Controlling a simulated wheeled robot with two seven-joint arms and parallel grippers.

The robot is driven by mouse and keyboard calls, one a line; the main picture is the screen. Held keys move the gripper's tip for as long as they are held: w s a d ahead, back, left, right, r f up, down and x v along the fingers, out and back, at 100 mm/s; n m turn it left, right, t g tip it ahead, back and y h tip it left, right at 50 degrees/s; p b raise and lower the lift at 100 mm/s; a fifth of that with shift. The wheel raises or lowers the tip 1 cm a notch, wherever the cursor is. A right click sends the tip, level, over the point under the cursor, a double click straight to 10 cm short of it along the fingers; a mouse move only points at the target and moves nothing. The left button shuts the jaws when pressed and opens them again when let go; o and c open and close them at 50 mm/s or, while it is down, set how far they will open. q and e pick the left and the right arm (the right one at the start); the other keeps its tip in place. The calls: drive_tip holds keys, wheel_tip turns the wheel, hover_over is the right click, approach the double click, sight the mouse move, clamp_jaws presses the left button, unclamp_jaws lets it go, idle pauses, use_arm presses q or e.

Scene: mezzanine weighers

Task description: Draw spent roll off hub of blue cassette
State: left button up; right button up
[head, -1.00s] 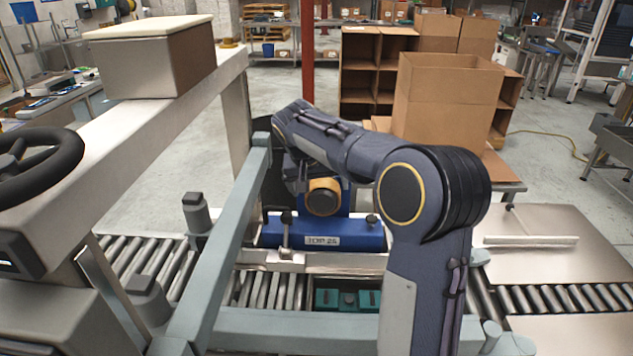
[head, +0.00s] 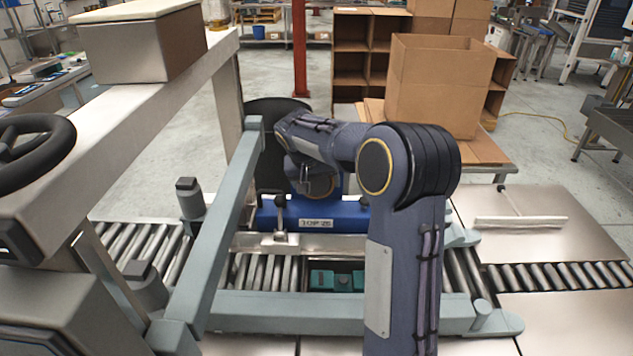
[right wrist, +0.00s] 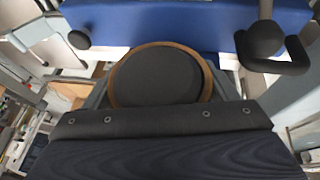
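The blue cassette (head: 345,218) with a "TOP 25" label lies beyond the roller conveyor; its blue body also crosses the top of the right wrist view (right wrist: 180,18). The roll (head: 325,190) shows as an orange-brown ring with a dark middle on the cassette's upright part. In the right wrist view, the roll (right wrist: 155,77) is a dark disc with a brown rim, face on. My right gripper (head: 318,186) is in front of the roll and partly covers it. Its fingertips are not clear, and I cannot tell whether they touch the roll. The hub is hidden. My left gripper is not in view.
A grey-green frame bar (head: 222,225) slopes up left of the cassette. Black knobs (head: 280,201) stand on the cassette's front. Green blocks (head: 335,281) lie near the rollers. An open cardboard box (head: 440,85) stands behind. A flat plate (head: 540,235) at right has clear room.

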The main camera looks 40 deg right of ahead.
sight(316, 188)
drive_tip(key=c, duration=0.4)
drive_tip(key=shift+o, duration=0.2)
drive_tip(key=shift+r, duration=0.25)
drive_tip(key=shift+s+a, duration=0.1)
drive_tip(key=shift+s+a+f+b, duration=0.1)
drive_tip(key=shift+s+a+b, duration=0.65)
drive_tip(key=shift+s+a, duration=0.25)
drive_tip(key=shift+s+a+b, duration=0.55)
drive_tip(key=shift+s+a, duration=0.25)
drive_tip(key=shift+s, duration=0.25)
drive_tip(key=shift+s+a+b, duration=0.55)
drive_tip(key=shift+s+a, duration=0.25)
drive_tip(key=shift+s, duration=0.25)
